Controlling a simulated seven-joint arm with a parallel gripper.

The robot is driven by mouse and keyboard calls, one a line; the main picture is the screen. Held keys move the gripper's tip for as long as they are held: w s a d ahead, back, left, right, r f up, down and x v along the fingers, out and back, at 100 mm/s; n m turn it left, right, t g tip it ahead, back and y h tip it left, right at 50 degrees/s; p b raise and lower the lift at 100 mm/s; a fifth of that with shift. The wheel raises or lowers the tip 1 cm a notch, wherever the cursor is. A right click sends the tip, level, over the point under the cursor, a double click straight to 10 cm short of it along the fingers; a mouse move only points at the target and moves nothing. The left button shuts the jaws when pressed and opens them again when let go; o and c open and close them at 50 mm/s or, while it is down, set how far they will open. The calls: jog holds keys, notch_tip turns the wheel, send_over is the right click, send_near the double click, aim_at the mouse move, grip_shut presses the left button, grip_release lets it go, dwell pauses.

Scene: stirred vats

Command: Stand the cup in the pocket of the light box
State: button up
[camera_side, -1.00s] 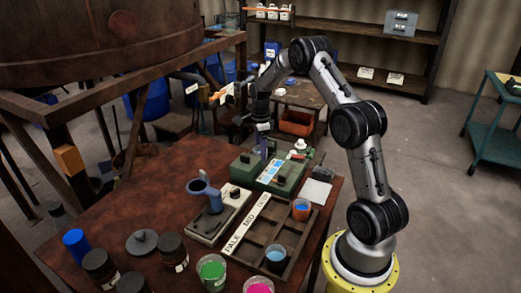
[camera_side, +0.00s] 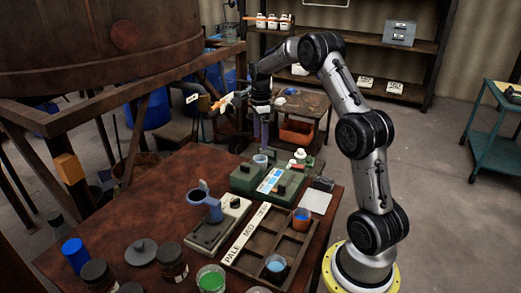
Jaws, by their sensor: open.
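The light box (camera_side: 246,183) is a green case on the far part of the table, with a pale and blue strip on its top. A small clear, bluish cup (camera_side: 260,162) stands upright at the back of the light box, apparently in its pocket; its lower part is hidden. My gripper (camera_side: 261,146) points down just above the cup. Its fingers are open and look clear of the cup, though the gap is small in this view.
A grey stand with a ring holder (camera_side: 207,208) is left of a wooden tray (camera_side: 253,255). Dark jars (camera_side: 172,262) stand at the front left. A white pad (camera_side: 316,202) lies to the right.

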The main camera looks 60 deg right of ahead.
jog(key=s+a+r+n+t, duration=0.1)
jog(key=s+a+r+n, duration=0.3)
jog(key=a+r+n, duration=0.4)
jog(key=s+a+r+n+t, duration=0.1)
jog(key=s+a+r+n, duration=0.25)
jog(key=a+r, duration=0.5)
jog(key=s+a+f+n+t, duration=0.1)
jog(key=s+a+f+n, duration=0.1)
jog(key=s+a+n, duration=0.4)
jog(key=s+a+f+n+t, duration=0.2)
jog(key=s+a+n, duration=0.5)
jog(key=s+n, duration=0.2)
jog(key=shift+s+t, duration=0.3)
jog(key=shift+s, duration=0.5)
